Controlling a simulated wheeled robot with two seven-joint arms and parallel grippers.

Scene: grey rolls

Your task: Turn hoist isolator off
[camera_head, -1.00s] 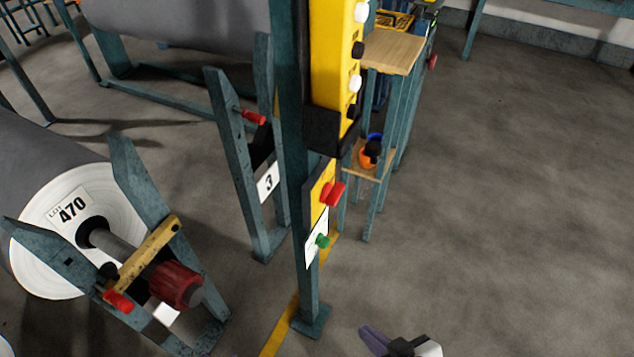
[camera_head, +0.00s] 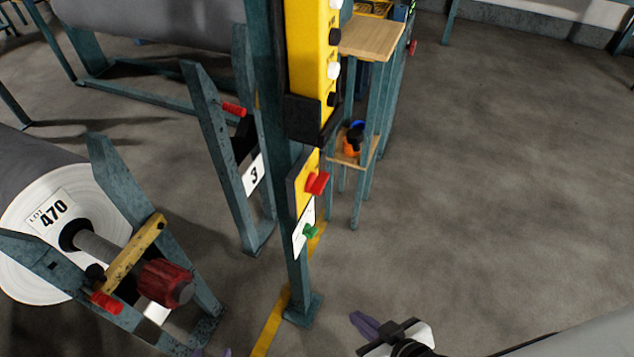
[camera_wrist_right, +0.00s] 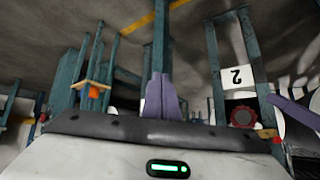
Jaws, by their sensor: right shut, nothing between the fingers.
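The likely isolator is a red switch handle (camera_head: 317,184) on a yellow plate (camera_head: 301,186) fixed to the teal post (camera_head: 299,275). Its setting is unclear. A green knob (camera_head: 310,231) sits below it on a white label (camera_head: 298,241). My right gripper (camera_head: 362,324) is at the bottom of the head view, below and right of the switch, apart from it. In the right wrist view its purple fingers (camera_wrist_right: 162,97) are together and empty. Only purple tips of my left gripper (camera_head: 210,353) show at the bottom edge; its opening is unclear.
A yellow hoist pendant (camera_head: 312,60) with black and white buttons hangs above the switch. The LOT 470 roll (camera_head: 20,268) lies on a stand at left. A stand labelled 3 (camera_head: 254,174) and a wooden-shelf rack (camera_head: 372,38) are behind the post. Floor at right is clear.

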